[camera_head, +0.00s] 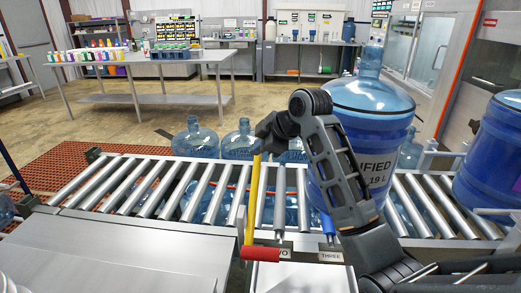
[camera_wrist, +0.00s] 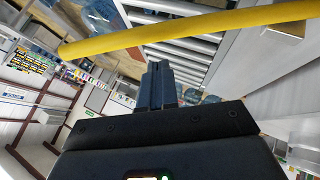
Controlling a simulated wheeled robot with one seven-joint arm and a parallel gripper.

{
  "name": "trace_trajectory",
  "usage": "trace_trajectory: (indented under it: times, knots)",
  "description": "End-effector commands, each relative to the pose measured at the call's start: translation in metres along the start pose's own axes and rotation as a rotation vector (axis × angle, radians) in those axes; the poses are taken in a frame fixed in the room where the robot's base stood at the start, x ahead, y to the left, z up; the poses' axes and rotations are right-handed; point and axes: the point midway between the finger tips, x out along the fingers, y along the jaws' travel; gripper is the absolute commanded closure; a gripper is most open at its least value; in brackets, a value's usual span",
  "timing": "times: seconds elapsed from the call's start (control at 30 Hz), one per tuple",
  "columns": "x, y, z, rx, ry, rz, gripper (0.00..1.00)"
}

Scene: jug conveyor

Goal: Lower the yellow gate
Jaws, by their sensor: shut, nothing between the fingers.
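The yellow gate (camera_head: 252,200) is a long bar that stands up steeply over the rollers, a red bar (camera_head: 265,253) at its near foot. The yellow gate also crosses the top of the wrist view (camera_wrist: 190,34) at a slant. My gripper (camera_wrist: 160,66) is shut and empty, its fingertips just below the bar in that view, with a small gap in the picture. In the head view my gripper (camera_head: 265,138) is by the upper end of the yellow gate; its fingertips cannot be made out, nor whether they touch it.
The roller conveyor (camera_head: 100,185) runs across the front. A large blue jug (camera_head: 368,120) stands on it behind my arm, another jug (camera_head: 492,150) at far right. A grey bar (camera_head: 280,205) and a blue bar (camera_head: 328,228) are right of the gate. Rollers at left are clear.

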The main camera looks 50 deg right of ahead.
Motion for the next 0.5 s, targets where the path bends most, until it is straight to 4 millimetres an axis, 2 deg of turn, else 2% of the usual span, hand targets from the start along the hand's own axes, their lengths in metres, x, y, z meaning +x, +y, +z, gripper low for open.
trace_trajectory:
  times: [0.2,0.5]
  knots:
    - [0.014,0.000,0.015,0.001,0.000,-0.001,1.00]
    - [0.017,0.000,0.018,0.000,0.001,0.000,1.00]
